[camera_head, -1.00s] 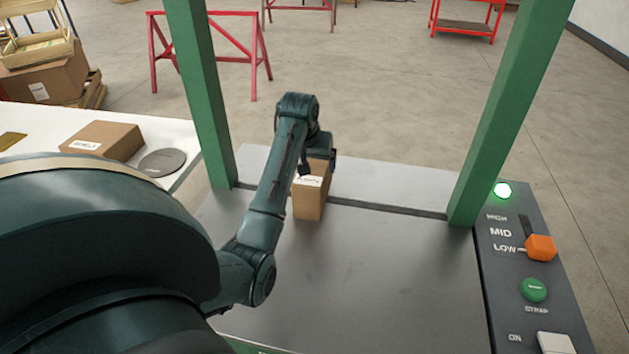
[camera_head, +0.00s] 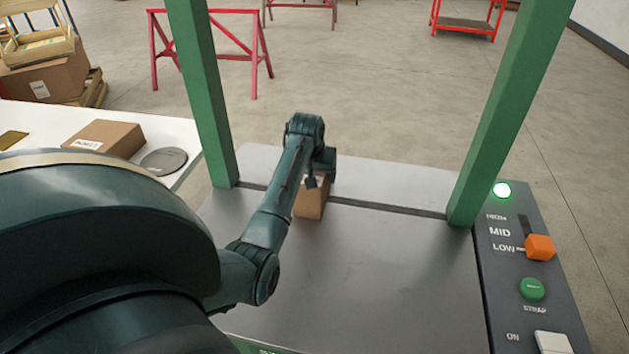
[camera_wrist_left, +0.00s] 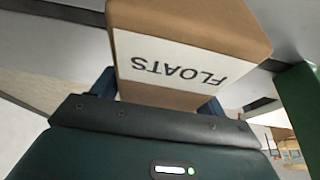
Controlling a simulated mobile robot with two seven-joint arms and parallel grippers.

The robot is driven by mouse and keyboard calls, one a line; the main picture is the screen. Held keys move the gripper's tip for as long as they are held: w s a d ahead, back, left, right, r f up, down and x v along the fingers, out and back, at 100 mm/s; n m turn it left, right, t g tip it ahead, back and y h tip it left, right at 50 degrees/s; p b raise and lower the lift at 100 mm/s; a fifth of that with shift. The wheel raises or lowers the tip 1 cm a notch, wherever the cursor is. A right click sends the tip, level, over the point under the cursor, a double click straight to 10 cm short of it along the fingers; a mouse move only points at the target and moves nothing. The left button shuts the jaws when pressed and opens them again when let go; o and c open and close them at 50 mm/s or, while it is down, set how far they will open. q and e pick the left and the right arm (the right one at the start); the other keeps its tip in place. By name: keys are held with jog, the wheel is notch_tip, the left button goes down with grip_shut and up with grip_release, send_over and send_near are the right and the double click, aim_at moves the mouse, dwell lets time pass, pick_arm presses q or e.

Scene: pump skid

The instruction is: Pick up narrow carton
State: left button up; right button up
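The narrow carton (camera_head: 311,206) is a small brown box with a white label, upright on the grey metal table of the green-framed machine (camera_head: 370,260). In the left wrist view the carton (camera_wrist_left: 190,30) fills the top middle, and its label reads FLOATS. My left gripper (camera_head: 322,173) is down at the top of the carton and hides part of it. Its blue fingers (camera_wrist_left: 160,96) stand apart, one on each side of the carton; whether they touch it I cannot tell. My right gripper is not in view.
Green posts (camera_head: 204,95) rise left and right of the carton. A control panel (camera_head: 531,275) with an orange knob and green button lies at the right. A wider carton (camera_head: 104,138) and a grey disc (camera_head: 163,161) sit on the white table at left.

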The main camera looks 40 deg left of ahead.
pick_arm(q)
jog(key=c, duration=0.9)
jog(key=shift+r, duration=0.15)
jog(key=shift+c, duration=0.5)
